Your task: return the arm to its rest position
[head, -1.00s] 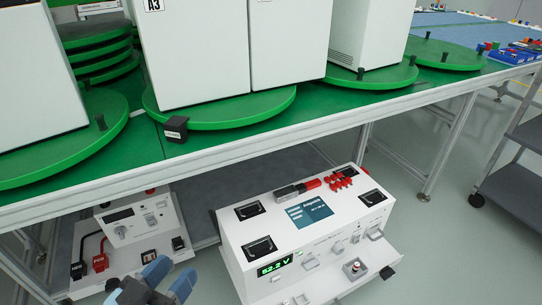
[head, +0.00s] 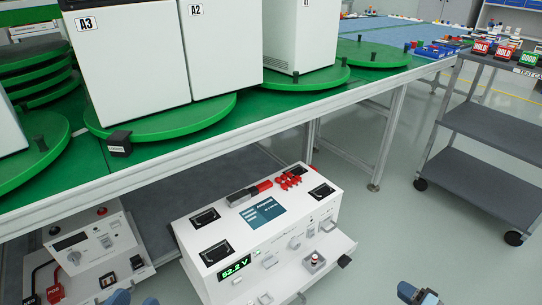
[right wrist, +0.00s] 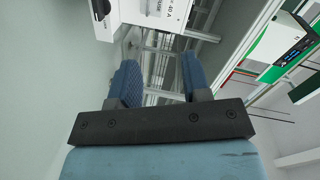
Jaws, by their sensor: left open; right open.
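My left gripper (head: 132,299) shows only its blue fingertips at the bottom edge of the head view, in front of the white test units. They stand apart with nothing visible between them. My right gripper (head: 418,295) shows at the bottom right of the head view, over bare floor. In the right wrist view its two blue fingers (right wrist: 158,82) are spread apart with nothing between them. The rest of both arms is out of the head view.
A white test unit (head: 225,240) reading 52.2 V stands below the green-topped bench (head: 95,165). Another white unit (head: 85,245) is at left. Tall white cabinets (head: 130,75) stand on green turntables. A grey cart (head: 480,165) is at right. Floor between is clear.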

